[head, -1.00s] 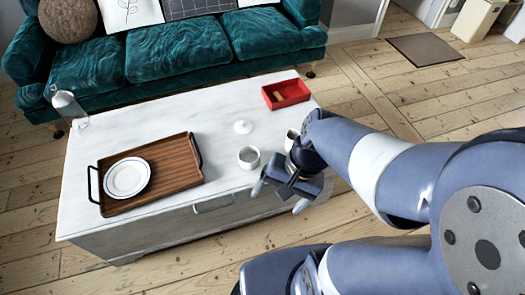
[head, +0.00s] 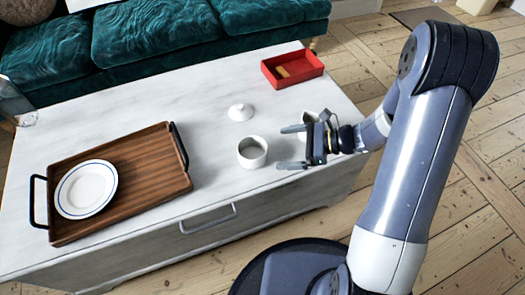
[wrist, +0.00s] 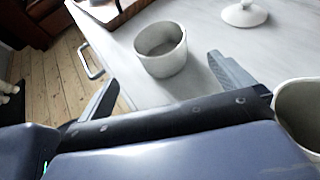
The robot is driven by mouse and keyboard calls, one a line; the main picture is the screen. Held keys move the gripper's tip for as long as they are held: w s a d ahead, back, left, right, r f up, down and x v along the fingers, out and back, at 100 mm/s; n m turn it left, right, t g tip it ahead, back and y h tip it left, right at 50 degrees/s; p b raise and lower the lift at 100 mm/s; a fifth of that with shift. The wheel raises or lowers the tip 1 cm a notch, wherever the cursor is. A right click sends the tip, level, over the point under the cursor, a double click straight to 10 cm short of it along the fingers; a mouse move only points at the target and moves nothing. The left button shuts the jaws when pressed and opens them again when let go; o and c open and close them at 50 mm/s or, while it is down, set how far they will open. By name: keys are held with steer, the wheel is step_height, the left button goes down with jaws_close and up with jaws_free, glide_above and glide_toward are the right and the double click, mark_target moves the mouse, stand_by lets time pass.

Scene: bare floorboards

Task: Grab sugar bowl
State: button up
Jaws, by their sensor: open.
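A white, open-topped round bowl (head: 252,154), which looks like the sugar bowl, stands upright on the white table. A white knobbed lid (head: 240,112) lies behind it. My gripper (head: 288,147) is open and empty, just right of the bowl, with its fingers pointing left at it. In the wrist view the bowl (wrist: 162,58) shows between and beyond the two fingers, apart from them. A second pale cup-like vessel (head: 309,117) stands behind my gripper, partly hidden; it also shows at the right edge of the wrist view (wrist: 300,112). I cannot fully tell which vessel is the sugar bowl.
A wooden tray (head: 150,160) with black handles holds a white plate (head: 86,189) on the left. A red box (head: 292,68) stands at the back right. A clear glass item (head: 12,102) is at the left edge. A teal sofa (head: 160,40) stands behind the table.

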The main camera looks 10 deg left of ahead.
mark_target(254, 152)
steer(key=shift+w+f, duration=0.25)
steer(key=shift+f, duration=0.05)
steer(key=shift+a+f, duration=0.2)
steer(key=shift+a, duration=0.1)
steer(key=b+x, duration=0.1)
steer(key=x, duration=0.4)
steer(key=shift+r+b, duration=0.15)
steer(key=shift+b, duration=0.25)
steer(key=b+x, duration=0.2)
steer(key=x, duration=0.2)
steer(key=shift+s, duration=0.2)
steer(key=shift+a, duration=0.55)
steer(key=shift+c, duration=0.4)
steer(key=c, duration=1)
